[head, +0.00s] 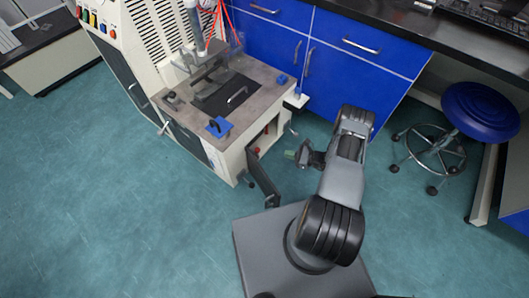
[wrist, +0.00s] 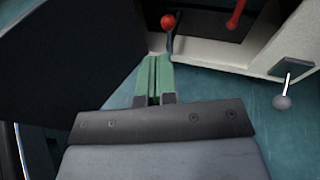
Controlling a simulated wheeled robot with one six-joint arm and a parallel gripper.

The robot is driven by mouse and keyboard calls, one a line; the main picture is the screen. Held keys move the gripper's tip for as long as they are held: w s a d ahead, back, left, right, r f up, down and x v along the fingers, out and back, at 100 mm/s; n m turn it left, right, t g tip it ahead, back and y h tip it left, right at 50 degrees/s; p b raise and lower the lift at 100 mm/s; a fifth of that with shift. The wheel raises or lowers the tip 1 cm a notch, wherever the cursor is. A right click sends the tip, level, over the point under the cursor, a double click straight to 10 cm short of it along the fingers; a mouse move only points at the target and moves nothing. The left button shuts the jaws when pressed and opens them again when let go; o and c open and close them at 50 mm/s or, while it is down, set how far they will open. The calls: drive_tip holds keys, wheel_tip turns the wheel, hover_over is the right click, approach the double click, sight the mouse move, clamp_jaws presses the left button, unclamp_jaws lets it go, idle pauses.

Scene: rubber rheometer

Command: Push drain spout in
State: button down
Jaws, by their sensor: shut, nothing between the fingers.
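The rheometer's open lower compartment shows in the wrist view. A red ball-ended lever (wrist: 168,21) stands at its near edge, just beyond my fingertips, and a red handle (wrist: 237,14) is further in. I cannot tell which part is the drain spout. My gripper (wrist: 153,78) has green fingers pressed together with nothing between them. It is pointed toward the red ball, with a gap visible. In the head view my gripper (head: 292,155) is right of the compartment, low above the floor.
The dark open door (head: 264,178) hangs out from the machine (head: 225,150); it fills the left of the wrist view. A grey ball-ended lever (wrist: 283,101) is at the right. Blue cabinets (head: 350,65) stand behind, a blue stool (head: 480,110) at the right. Floor at the left is clear.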

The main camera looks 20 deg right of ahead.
drive_tip(key=w+a+f+m+t+b, duration=0.1)
drive_tip(key=w+a+f+m+b, duration=0.1)
drive_tip(key=w+a+f, duration=0.4)
drive_tip(key=shift+w+a+f+t+h+b, duration=0.15)
drive_tip(key=shift+w+a+t+h+b, duration=0.25)
drive_tip(key=shift+w+a+b, duration=0.95)
drive_tip(key=shift+s+a+p, duration=0.35)
drive_tip(key=shift+a+p, duration=0.05)
drive_tip(key=shift+p, duration=0.15)
drive_tip(key=b+x, duration=0.2)
drive_tip(key=x, duration=0.1)
drive_tip(key=b+x, duration=0.1)
drive_tip(key=shift+w, duration=0.55)
drive_tip(key=shift+w+a+r, duration=0.1)
drive_tip(key=shift+w+r, duration=0.1)
drive_tip(key=shift+r, duration=0.25)
